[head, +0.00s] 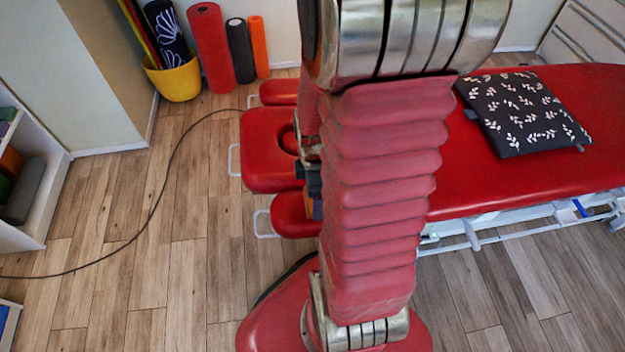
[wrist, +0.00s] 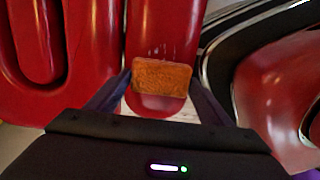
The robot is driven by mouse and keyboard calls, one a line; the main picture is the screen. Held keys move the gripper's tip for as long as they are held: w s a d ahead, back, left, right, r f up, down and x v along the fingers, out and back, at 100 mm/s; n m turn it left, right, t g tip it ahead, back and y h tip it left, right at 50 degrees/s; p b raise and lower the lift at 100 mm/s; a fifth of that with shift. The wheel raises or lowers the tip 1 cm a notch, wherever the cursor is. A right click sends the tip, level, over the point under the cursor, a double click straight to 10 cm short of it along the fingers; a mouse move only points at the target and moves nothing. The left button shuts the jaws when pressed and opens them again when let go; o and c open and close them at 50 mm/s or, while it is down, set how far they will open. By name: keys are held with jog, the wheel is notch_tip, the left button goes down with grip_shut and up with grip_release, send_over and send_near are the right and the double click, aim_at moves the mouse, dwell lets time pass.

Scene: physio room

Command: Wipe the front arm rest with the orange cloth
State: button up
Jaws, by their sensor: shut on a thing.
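The orange cloth (wrist: 162,78) is a folded block in the wrist view. My gripper (wrist: 160,82) is shut on it, with one dark finger at each side. The cloth is over the red front arm rest (wrist: 165,28), near its rounded end; I cannot tell whether they touch. In the head view the front arm rest (head: 291,216) juts from the near side of the table's head end. My arm hides its right part.
The red headrest (head: 263,155) with its face hole lies beside the front arm rest; another arm rest (head: 282,92) is beyond it. A patterned dark cushion (head: 522,112) lies on the red treatment table (head: 590,95). A cable (head: 165,185) crosses the floor. A yellow bucket (head: 175,82) stands by the wall.

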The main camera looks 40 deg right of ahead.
jog(key=shift+s+d+r, duration=0.1)
jog(key=shift+r, duration=0.4)
jog(key=shift+d+r, duration=0.1)
jog(key=shift+r, duration=2.5)
jog(key=shift+w, duration=0.2)
jog(key=w+a+r+m, duration=0.2)
jog(key=w+a+m, duration=0.3)
jog(key=w, duration=0.8)
jog(key=w+a+r+m, duration=0.1)
jog(key=w+a+m, duration=0.5)
jog(key=w+a, duration=0.5)
jog(key=w, duration=0.3)
jog(key=shift+w+a+r, duration=0.25)
jog(key=shift+r, duration=0.15)
